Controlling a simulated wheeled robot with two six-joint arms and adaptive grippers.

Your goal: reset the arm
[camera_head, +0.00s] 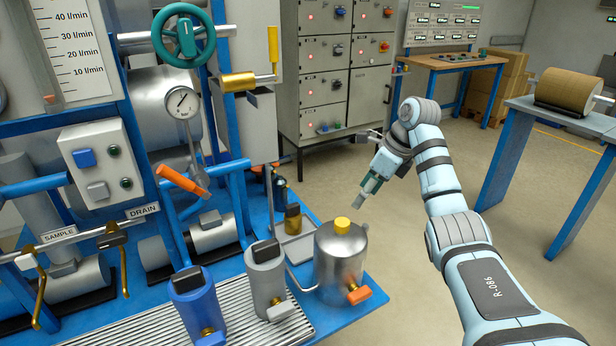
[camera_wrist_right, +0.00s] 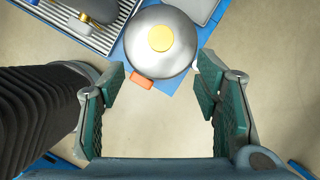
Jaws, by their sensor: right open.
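My right arm comes in from the right of the head view. Its gripper (camera_head: 368,190) hangs in the air just right of and above the silver canister (camera_head: 340,262) with a yellow cap. My left gripper is not in view.
A blue bench holds a blue bottle (camera_head: 197,302), a grey bottle (camera_head: 265,278) and a metal grate (camera_head: 130,328). A panel with pipes, a gauge (camera_head: 183,102) and a green handwheel (camera_head: 183,36) stands left. Grey cabinets (camera_head: 335,70) stand behind. Floor right of the bench is open.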

